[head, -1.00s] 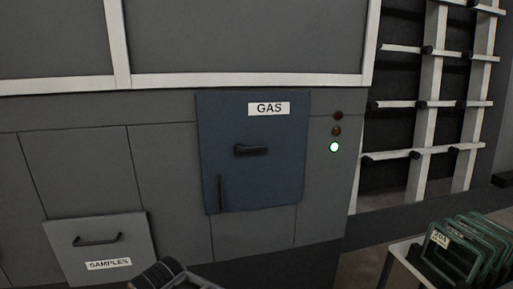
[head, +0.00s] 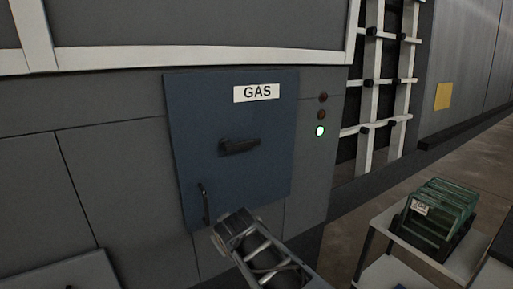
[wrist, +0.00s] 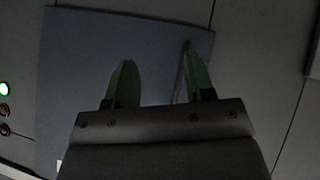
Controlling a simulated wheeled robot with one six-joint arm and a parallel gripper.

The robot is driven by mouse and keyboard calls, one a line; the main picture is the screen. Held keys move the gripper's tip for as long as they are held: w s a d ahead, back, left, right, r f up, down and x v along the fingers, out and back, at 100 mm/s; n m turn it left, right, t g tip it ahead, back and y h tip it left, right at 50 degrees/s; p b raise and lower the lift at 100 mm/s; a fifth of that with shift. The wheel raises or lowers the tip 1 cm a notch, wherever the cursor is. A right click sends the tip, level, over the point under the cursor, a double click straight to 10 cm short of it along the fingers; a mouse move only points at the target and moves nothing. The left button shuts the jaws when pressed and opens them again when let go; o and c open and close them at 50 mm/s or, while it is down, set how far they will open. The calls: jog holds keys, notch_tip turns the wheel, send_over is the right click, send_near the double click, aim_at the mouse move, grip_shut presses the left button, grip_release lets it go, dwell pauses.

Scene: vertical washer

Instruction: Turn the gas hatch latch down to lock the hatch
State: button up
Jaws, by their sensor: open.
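The blue gas hatch (head: 240,185) with its white GAS label (head: 257,93) is in the middle of the head view and looks flush with the wall. A thin upright black handle (head: 204,203) is at the hatch's lower left. My gripper (wrist: 160,75) is open, with two green fingers apart in front of the hatch (wrist: 80,60). The handle also shows in the wrist view (wrist: 184,62), beside the right finger; contact cannot be told. The latch is not visible there. My fingertips are hidden in the head view.
Three indicator lamps sit right of the hatch; the lowest lamp (head: 320,131) glows green. A white cart (head: 440,259) with green racks (head: 439,208) stands at lower right. A white-framed shelf (head: 371,90) is behind. A grey drawer front (head: 60,275) shows at lower left.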

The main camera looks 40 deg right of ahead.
jog(key=w+d+r+n+t+h, duration=0.2)
jog(key=w+d+r+t+h, duration=0.15)
jog(key=d+r, duration=0.5)
jog(key=n+t+y, duration=0.5)
jog(key=n+t, duration=0.1)
jog(key=n, duration=0.8)
send_near(248, 144)
jog(key=w, duration=0.3)
jog(key=w+d, duration=0.1)
jog(key=w, duration=0.6)
jog(key=shift+w+d+f, duration=0.1)
jog(key=shift+w+d, duration=0.1)
jog(key=shift+w, duration=0.1)
jog(key=shift+c, duration=0.2)
grip_shut()
